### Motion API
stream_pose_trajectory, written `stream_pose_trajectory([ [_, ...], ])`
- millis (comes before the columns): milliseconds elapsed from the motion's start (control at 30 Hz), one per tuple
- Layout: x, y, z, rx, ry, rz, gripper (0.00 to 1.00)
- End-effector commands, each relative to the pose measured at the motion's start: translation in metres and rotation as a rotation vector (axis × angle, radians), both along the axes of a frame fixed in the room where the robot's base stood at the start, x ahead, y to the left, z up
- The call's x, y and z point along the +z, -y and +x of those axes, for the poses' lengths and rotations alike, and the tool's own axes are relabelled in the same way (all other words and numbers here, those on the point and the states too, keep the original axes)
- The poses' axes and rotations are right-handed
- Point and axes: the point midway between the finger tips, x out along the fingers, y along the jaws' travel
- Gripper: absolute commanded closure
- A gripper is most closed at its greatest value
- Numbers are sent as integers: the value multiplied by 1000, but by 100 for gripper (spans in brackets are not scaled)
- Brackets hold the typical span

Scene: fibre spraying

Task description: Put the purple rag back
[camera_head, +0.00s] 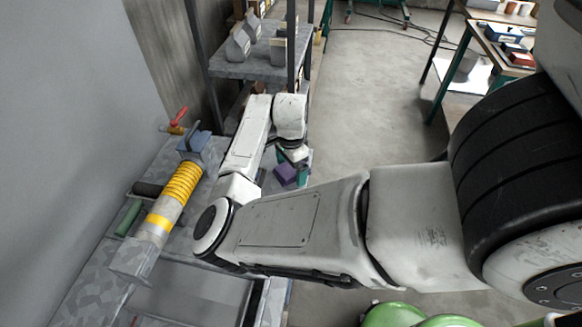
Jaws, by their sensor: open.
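The purple rag (286,174) shows as a small folded block near the right edge of the grey bench, just below my gripper. My gripper (293,160) points down at the end of my arm, right over or beside the rag. Its fingers are small and partly hidden by my wrist, but they stand open. I cannot tell whether they touch the rag. My forearm hides part of the bench around it.
A yellow-coiled cylinder (182,183), a green roll (129,218) and a red-handled valve (177,124) are on the bench at left. A shelf (240,68) with grey containers stands behind.

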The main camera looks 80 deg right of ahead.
Motion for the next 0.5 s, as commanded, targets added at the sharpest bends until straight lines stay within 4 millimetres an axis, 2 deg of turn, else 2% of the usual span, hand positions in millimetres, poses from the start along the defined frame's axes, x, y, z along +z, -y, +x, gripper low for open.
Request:
stream_pose_trajectory([
  [167, 23, 1, 0, -3, 2, -3, 3],
  [500, 91, 1, 0, -3, 2, -2, 3],
])
